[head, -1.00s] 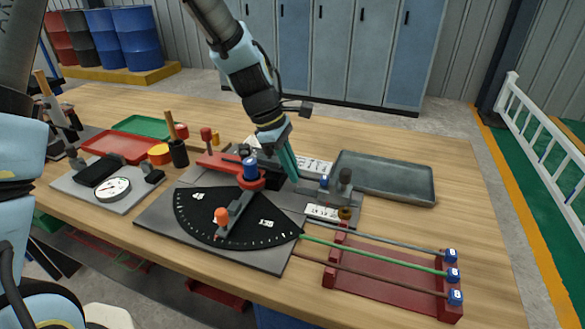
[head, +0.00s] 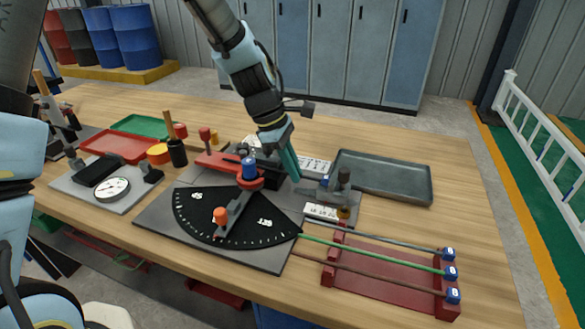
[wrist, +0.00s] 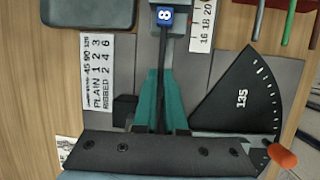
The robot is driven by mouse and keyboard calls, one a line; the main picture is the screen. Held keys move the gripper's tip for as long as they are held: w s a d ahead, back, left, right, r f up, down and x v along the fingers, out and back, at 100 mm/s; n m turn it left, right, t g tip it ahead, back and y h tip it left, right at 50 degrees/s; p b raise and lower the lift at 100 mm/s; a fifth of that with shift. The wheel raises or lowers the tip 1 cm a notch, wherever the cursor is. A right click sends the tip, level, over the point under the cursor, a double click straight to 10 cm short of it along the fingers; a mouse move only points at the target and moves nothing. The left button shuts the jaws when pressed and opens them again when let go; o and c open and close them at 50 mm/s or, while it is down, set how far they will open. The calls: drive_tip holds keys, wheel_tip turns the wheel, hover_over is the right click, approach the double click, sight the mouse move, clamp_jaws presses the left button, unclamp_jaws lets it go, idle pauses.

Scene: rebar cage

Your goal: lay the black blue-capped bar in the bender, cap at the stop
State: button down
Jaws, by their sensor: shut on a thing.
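My gripper (head: 291,168) reaches down over the bender and is shut on the black bar. In the wrist view its teal fingers (wrist: 161,100) pinch the black bar (wrist: 162,80), which runs up the picture between them. The bar's blue cap (wrist: 165,15), marked 8, is at the far end, beside the grey stop block (wrist: 174,3); I cannot tell if they touch. In the head view the cap (head: 324,182) is small, left of the stop post (head: 343,180). The bender (head: 165,218) has a black angle dial (head: 190,205). The bar's near end is hidden.
A red rack (head: 385,275) at the right front holds bars with blue caps. A grey tray (head: 385,178) lies behind the stop. A red handle (head: 215,161) and blue-topped post (head: 249,168) stand left of my gripper. A gauge plate (head: 85,196) is farther left.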

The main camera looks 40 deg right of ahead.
drive_tip(key=shift+s+d, duration=0.1)
drive_tip(key=shift+s, duration=0.05)
drive_tip(key=c, duration=0.9)
unclamp_jaws()
drive_tip(key=b+v, duration=0.1)
drive_tip(key=v, duration=1)
drive_tip(key=shift+b, duration=0.35)
wheel_tip(320, 180, up, 6)
drive_tip(key=p, duration=0.6)
drive_tip(key=shift+f, duration=0.1)
